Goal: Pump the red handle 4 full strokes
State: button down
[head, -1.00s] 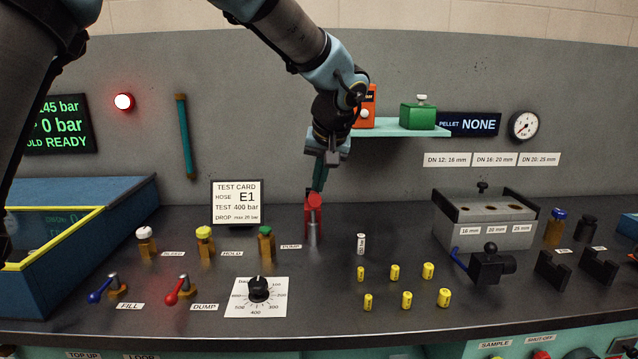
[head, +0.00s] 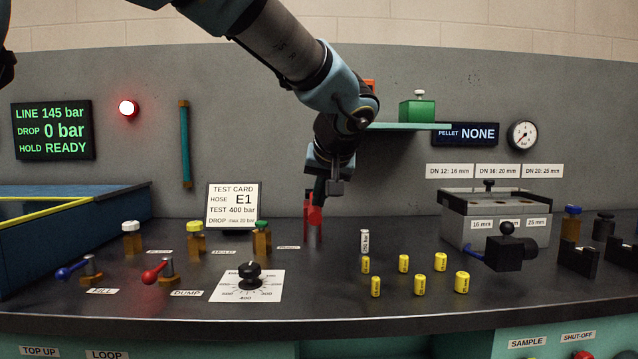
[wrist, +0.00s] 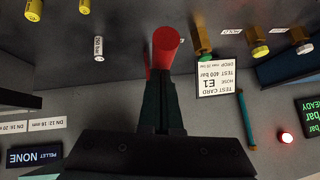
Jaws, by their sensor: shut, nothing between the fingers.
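The red pump handle (head: 312,228) stands at the back of the bench, right of the test card, partly hidden behind my gripper. My gripper (head: 318,198) points down at the handle's upper part with its fingers shut. In the wrist view the shut fingers (wrist: 160,105) reach to the red handle (wrist: 165,45), whose round end faces the camera. The fingers overlap the handle in the picture; I cannot tell whether they touch it. The wall display (head: 52,130) reads line 145 bar, drop 0 bar, hold READY.
The test card (head: 233,204) stands left of the handle. Colored valves, blue and red levers and a dial (head: 249,272) are in front. A teal shelf (head: 405,126) with a green box is behind my arm.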

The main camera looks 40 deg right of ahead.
aim_at(320, 211)
notch_tip(320, 211, down, 4)
jog(key=b, duration=0.4)
jog(key=shift+s+a+r+t+h, duration=0.2)
jog(key=shift+t+h, duration=0.1)
jog(key=shift+t, duration=0.1)
notch_tip(320, 211, down, 2)
jog(key=b, duration=0.4)
jog(key=shift+a+f+b, duration=0.1)
jog(key=shift+f+b, duration=0.55)
jog(key=shift+f, duration=0.1)
jog(key=r+v, duration=0.1)
jog(key=v, duration=1)
jog(key=shift+r+p, duration=0.25)
jog(key=shift+p, duration=0.05)
jog(key=shift+w, duration=0.1)
